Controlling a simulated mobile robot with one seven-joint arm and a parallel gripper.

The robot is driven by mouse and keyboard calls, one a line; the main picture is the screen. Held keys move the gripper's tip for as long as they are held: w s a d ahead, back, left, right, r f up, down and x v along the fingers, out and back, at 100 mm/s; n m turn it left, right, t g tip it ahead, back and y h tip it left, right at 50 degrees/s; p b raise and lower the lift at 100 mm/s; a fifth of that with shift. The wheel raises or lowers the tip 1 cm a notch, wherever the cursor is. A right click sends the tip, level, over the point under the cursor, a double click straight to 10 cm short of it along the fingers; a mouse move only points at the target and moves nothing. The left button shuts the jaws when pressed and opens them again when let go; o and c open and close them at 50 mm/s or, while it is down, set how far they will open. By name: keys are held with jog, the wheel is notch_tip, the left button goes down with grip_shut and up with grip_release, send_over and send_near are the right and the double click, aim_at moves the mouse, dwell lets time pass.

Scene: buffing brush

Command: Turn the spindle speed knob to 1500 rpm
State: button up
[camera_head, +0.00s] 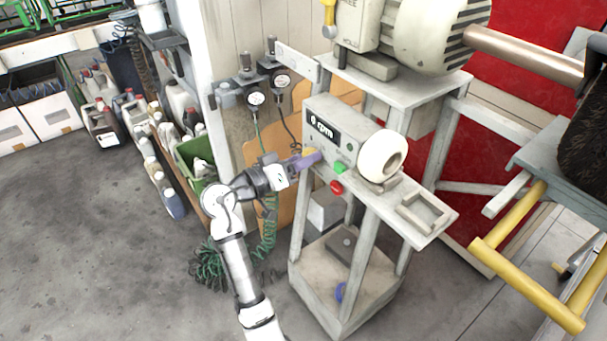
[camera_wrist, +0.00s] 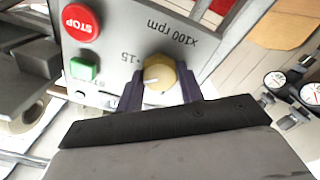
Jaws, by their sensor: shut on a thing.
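The yellow spindle speed knob (camera_wrist: 160,73) is on the grey control panel (camera_wrist: 120,50) in the wrist view. Upside-down print on the panel reads "x100 rpm", with "15" beside the knob. I cannot tell exactly where the knob points. My gripper (camera_wrist: 162,84) has its two purple fingers on either side of the knob, shut on it. In the head view my gripper (camera_head: 308,158) reaches the left front of the control box and mostly hides the knob. The dark display (camera_head: 322,128) on the box reads "0 rpm".
A red STOP button (camera_wrist: 81,22) and a green button (camera_wrist: 84,68) sit near the knob. Gauges with hoses (camera_head: 256,98) hang on the wall to the left. A yellow rail (camera_head: 525,285) is at the lower right.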

jog(key=shift+m+b, duration=3.4)
jog(key=shift+b, duration=1.5)
jog(key=o, duration=1)
jog(key=shift+s, duration=0.1)
jog(key=v, duration=1.3)
jog(key=shift+s+a+b, duration=0.25)
jog(key=shift+a+b, duration=0.05)
jog(key=shift+b, duration=0.15)
